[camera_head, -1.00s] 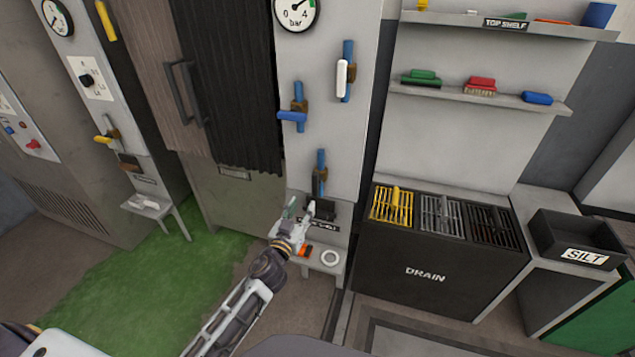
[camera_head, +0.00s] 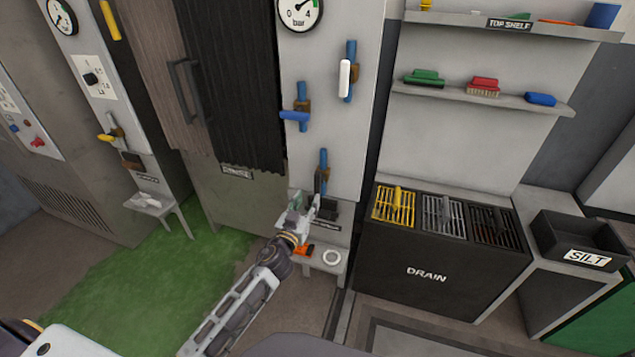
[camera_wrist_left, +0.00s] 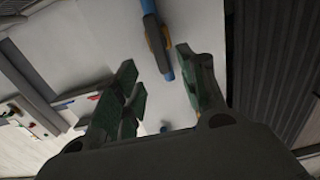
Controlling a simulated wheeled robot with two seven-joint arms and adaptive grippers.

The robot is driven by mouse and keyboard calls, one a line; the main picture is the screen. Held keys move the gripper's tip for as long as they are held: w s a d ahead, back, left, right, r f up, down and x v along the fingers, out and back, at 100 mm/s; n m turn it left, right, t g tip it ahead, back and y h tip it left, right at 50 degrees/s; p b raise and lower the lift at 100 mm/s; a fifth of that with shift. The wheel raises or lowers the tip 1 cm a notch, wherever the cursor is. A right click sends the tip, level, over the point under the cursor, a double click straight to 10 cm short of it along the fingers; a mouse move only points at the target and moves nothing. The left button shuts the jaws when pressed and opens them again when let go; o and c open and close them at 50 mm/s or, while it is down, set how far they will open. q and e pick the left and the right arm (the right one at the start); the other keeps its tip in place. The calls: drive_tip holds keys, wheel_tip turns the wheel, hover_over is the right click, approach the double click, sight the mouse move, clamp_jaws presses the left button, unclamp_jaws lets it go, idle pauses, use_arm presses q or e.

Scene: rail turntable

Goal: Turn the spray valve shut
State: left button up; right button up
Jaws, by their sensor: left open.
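Several valves sit on blue pipes on the grey panel (camera_head: 330,120). One has a white handle (camera_head: 345,78), one a blue handle (camera_head: 294,116), and the lowest valve (camera_head: 320,180) has a dark handle. I cannot read which is the spray valve. My left gripper (camera_head: 305,203) is just below the lowest valve, partly hiding the panel there. In the left wrist view my left gripper (camera_wrist_left: 162,95) is open, its green-padded fingers apart, with a blue pipe and brown valve body (camera_wrist_left: 156,35) beyond them. I cannot tell whether a finger touches the handle. My right gripper is not in view.
A pressure gauge (camera_head: 300,12) is above the valves. A small ledge (camera_head: 325,270) with a white ring (camera_head: 332,257) and an orange object is below my gripper. A dark curtain (camera_head: 230,80) hangs left; the drain unit (camera_head: 430,265) stands right.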

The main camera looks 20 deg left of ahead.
sight(316, 184)
use_arm(q)
drive_tip(key=shift+w+d, duration=0.1)
drive_tip(key=shift+w, duration=2.8)
drive_tip(key=shift+w+d, duration=0.1)
drive_tip(key=shift+w, duration=2.45)
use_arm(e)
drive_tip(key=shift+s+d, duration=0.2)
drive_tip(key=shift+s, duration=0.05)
use_arm(q)
drive_tip(key=c, duration=0.8)
drive_tip(key=shift+c, duration=0.2)
